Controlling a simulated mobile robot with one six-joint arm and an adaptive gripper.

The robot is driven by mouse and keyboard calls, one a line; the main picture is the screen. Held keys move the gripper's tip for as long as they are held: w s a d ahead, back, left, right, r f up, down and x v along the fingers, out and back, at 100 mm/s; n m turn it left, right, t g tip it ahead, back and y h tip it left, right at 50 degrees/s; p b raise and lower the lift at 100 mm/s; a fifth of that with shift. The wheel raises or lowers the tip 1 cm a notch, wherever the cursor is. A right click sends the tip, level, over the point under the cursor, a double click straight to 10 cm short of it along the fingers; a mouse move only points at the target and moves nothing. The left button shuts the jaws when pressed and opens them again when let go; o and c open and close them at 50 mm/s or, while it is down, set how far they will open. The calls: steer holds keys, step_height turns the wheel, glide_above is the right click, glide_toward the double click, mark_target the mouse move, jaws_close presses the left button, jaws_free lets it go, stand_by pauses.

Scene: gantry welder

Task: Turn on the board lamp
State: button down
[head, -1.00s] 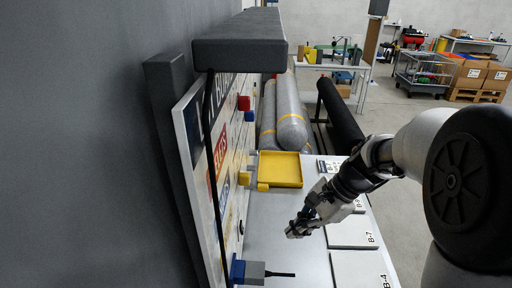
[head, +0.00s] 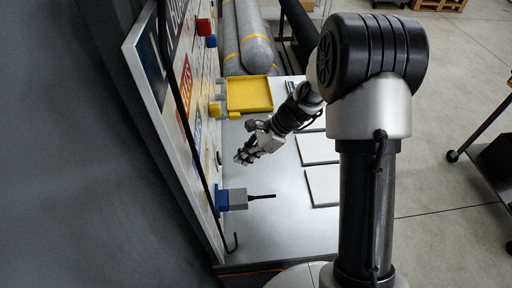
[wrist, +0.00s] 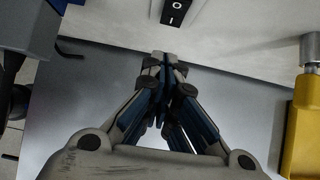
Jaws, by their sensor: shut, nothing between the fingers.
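A black rocker switch (wrist: 173,12) with O and I marks sits on the pale board at the top of the wrist view. My gripper (wrist: 163,56) is shut and empty, its fingertips just below the switch in that view and apparently apart from it. In the head view my gripper (head: 243,157) is over the grey bench, close to the upright board (head: 148,75) on the left. I cannot make out the switch in the head view, nor a lit lamp in either view.
A blue and grey block (head: 235,199) with a black rod sticks out from the board nearer the camera. A yellow tray (head: 268,108) lies beyond my gripper. A yellow part (wrist: 303,125) is at right in the wrist view. White panels (head: 322,185) lie on the bench's right.

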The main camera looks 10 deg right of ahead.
mark_target(219, 158)
steer(key=a, duration=0.3)
steer(key=shift+w+a, duration=0.15)
steer(key=shift+a+f+y+b, duration=0.55)
steer(key=shift+y+b, duration=0.25)
steer(key=shift+b, duration=0.65)
steer(key=shift+d, duration=0.1)
steer(key=shift+r, duration=0.1)
